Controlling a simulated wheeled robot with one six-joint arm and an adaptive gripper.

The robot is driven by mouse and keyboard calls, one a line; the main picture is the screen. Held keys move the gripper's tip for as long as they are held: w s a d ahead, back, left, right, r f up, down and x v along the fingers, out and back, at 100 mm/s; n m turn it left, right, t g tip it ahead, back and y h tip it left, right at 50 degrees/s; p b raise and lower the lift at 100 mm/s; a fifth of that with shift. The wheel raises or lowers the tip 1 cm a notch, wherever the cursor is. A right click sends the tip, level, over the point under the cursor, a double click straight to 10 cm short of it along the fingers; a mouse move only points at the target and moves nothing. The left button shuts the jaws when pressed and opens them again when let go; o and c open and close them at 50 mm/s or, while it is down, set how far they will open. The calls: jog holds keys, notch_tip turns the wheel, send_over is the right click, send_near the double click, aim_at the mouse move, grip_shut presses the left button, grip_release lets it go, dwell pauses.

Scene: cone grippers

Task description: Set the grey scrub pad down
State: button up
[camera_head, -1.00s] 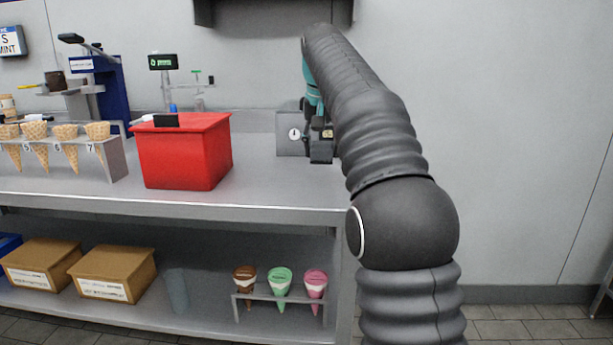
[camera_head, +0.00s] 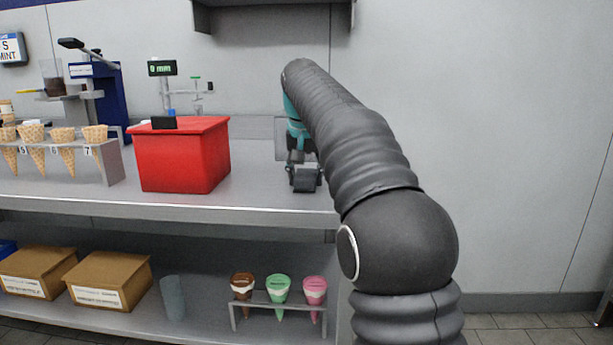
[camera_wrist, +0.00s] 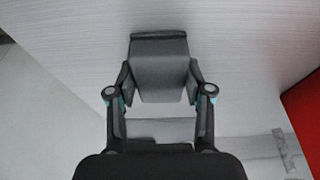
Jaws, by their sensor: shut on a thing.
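My gripper (camera_wrist: 161,92) is shut on a dark grey block, the grey scrub pad (camera_wrist: 160,72), which sits between the two fingers in the wrist view. In the head view the pad (camera_head: 306,182) shows below my gripper (camera_head: 303,160), over the right end of the grey counter (camera_head: 262,192). The pad is close to the counter top, but I cannot tell whether it touches it. My arm hides part of the counter behind the gripper.
A red bin (camera_head: 182,160) stands left of my gripper, and its side (camera_wrist: 304,112) shows at the right of the wrist view. A cone rack (camera_head: 112,165) stands farther left. The counter between bin and pad is clear. Boxes (camera_head: 108,281) and cones fill the lower shelf.

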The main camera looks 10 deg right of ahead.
jog(key=o, duration=0.9)
jog(key=shift+f, duration=0.1)
jog(key=p+v, duration=0.3)
jog(key=v, duration=0.9)
jog(key=shift+p, duration=0.4)
